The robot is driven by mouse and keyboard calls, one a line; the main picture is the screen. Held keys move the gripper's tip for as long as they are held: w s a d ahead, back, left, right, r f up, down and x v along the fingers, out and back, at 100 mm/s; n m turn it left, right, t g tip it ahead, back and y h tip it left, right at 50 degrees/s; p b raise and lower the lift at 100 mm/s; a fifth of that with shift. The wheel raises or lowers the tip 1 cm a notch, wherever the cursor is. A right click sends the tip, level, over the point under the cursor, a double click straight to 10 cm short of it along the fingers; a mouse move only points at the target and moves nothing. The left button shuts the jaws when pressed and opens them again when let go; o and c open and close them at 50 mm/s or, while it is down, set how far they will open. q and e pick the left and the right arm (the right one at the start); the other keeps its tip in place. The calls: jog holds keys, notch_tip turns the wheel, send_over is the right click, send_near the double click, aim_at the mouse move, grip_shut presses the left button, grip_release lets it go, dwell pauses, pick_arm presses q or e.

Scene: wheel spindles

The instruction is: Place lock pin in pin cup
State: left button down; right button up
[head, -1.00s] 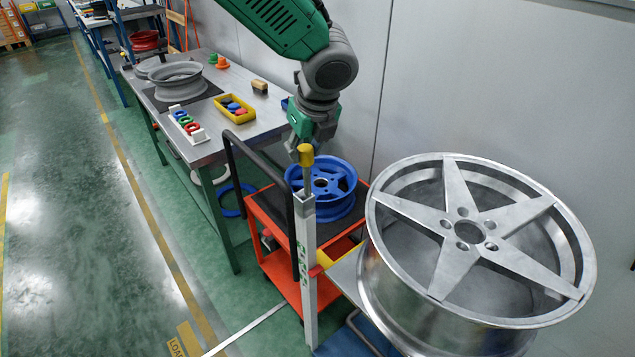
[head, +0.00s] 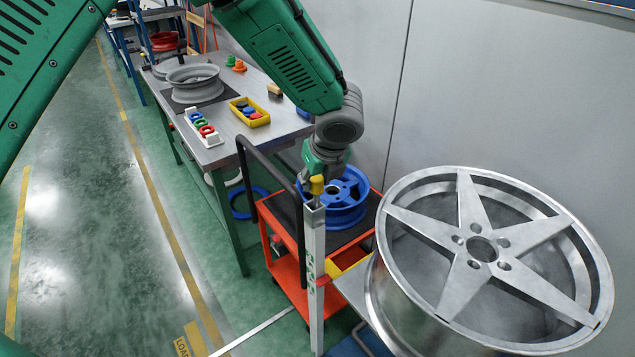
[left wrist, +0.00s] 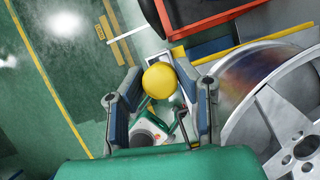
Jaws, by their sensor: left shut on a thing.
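The lock pin is the yellow-knobbed piece (head: 317,185), which also shows as a round yellow knob in the left wrist view (left wrist: 160,80). It is at the top of an upright pale square post (head: 314,250), with a short grey shank below the knob. I cannot tell how far the shank sits in the post. My left gripper (head: 316,178) is shut on the knob from above; its fingers (left wrist: 163,84) flank it in the left wrist view. I cannot make out a separate pin cup. My right gripper is not in view.
A large silver five-spoke wheel (head: 470,195) stands close right of the post. Behind the post is a red cart (head: 290,290) with a blue wheel (head: 348,200) and black handle. A workbench (head: 215,112) with a yellow bin (head: 255,121) stands left. The floor at left is clear.

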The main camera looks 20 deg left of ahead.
pick_arm(q)
jog(key=shift+f, duration=0.55)
jog(key=shift+w+a+f, duration=0.1)
jog(key=shift+w+a, duration=0.05)
jog(key=shift+a, duration=0.1)
jog(key=c, duration=1.2)
grip_release()
jog(key=shift+a, duration=0.25)
jog(key=v, duration=1.2)
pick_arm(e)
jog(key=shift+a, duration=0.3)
